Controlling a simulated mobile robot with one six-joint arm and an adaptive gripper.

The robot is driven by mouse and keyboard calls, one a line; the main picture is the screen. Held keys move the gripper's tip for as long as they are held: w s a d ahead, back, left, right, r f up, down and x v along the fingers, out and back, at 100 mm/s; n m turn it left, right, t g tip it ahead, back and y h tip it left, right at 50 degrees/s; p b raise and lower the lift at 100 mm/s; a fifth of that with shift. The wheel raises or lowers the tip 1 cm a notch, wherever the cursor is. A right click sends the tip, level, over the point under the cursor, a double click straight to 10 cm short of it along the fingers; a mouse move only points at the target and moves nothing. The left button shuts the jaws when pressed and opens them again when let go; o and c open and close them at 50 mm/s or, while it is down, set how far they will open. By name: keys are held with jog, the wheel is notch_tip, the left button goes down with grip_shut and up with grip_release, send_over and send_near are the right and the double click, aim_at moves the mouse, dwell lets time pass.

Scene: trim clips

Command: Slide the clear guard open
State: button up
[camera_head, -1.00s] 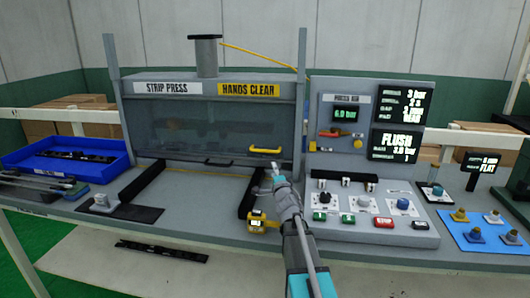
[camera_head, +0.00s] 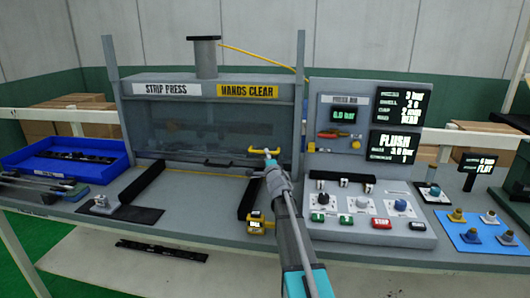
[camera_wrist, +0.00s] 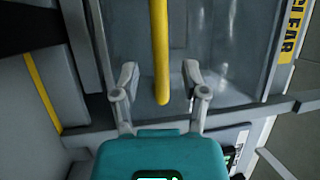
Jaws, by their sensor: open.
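The clear guard (camera_head: 185,135) is a see-through panel across the front of the strip press, under the STRIP PRESS and HANDS CLEAR signs. Its yellow bar handle (camera_head: 254,149) sits low on its right side. My gripper (camera_head: 272,163) is at the right end of this handle in the head view. In the wrist view the yellow handle (camera_wrist: 160,50) runs between the two open fingers of my gripper (camera_wrist: 158,80). There is a gap on each side, so the fingers do not appear to press on it.
A control panel (camera_head: 368,105) with knobs and buttons stands right of the press. A yellow device (camera_head: 258,222) sits on the bench in front. A blue tray (camera_head: 66,158) lies at the left. A black rail (camera_head: 249,198) lies near my arm.

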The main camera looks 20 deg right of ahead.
jog(key=shift+x, duration=1.75)
grip_shut()
